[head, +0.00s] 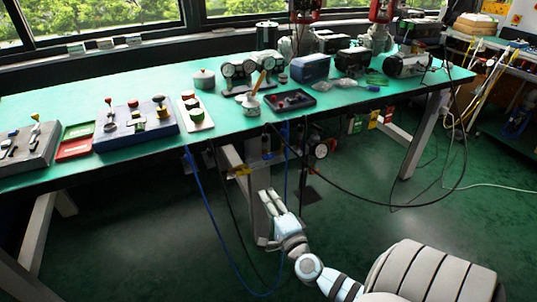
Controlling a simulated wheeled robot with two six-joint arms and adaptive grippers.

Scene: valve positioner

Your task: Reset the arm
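My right gripper (269,193) is in front of the bench and below its top, over the green floor. Its two pale fingers point away from me, with a narrow gap between them. It looks open and empty, and nothing is seen between the fingers. My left gripper is not in view. A device with two round gauges (238,71) stands on the green bench top (230,117), well beyond the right gripper.
Control boxes (136,122) with knobs and levers stand on the bench at left. A dark tray (292,99) and a blue box (310,68) are farther right. A blue cable (199,181) and black hoses hang before the bench near my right gripper. Floor nearer me is clear.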

